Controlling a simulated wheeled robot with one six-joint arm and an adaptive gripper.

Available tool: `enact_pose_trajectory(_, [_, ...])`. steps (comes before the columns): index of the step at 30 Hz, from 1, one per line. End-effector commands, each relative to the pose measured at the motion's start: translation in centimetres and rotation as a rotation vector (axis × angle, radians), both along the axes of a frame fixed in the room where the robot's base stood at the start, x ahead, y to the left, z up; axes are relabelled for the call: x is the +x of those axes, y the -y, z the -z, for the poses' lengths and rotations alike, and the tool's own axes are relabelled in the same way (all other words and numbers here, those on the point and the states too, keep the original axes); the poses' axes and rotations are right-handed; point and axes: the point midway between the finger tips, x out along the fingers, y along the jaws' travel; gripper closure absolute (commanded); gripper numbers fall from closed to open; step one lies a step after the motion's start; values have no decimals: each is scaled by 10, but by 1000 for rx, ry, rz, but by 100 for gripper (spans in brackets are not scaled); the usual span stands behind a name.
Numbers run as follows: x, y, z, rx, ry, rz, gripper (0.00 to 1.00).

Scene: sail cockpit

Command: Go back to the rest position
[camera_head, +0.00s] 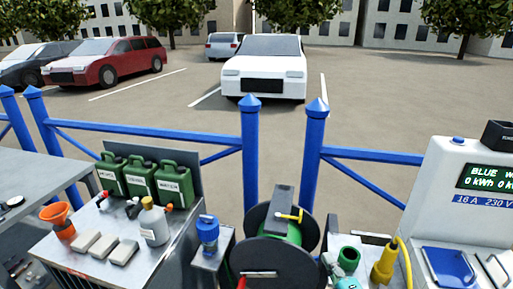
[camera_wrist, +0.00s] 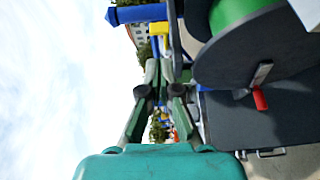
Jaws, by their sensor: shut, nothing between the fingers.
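My gripper (camera_wrist: 159,74) shows in the wrist view, its teal body at the bottom and its two dark green fingers pointing up the picture. The fingertips are together with nothing between them. They are in the air, left of a dark reel (camera_wrist: 240,58) with a green winding and a red crank handle (camera_wrist: 260,98). I cannot tell the gap between fingers and reel. In the head view, I cannot pick out my gripper for certain; the reel (camera_head: 277,262) stands at bottom centre.
A blue fence (camera_head: 190,133) runs behind the reel. A grey bench (camera_head: 75,257) on the left carries green canisters (camera_head: 172,184), a white bottle (camera_head: 153,224) and an orange funnel (camera_head: 58,220). A white charging post (camera_head: 445,180) with a display and a yellow plug (camera_head: 384,262) are right.

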Motion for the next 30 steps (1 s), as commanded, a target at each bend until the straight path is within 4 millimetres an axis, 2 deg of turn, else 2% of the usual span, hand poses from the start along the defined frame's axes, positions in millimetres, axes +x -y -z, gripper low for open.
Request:
enact_pose_trajectory(5, [-47, -9, 42, 172, -74, 53, 100])
enact_pose_trajectory(9, [-94, -15, 70, 339, -125, 109, 100])
enact_pose_trajectory(15, [-164, -23, 98, 563, -178, 183, 100])
enact_pose_trajectory(21, [-234, -30, 111, 775, -215, 245, 100])
enact_pose_trajectory(30, [-333, -39, 104, 1079, -251, 307, 100])
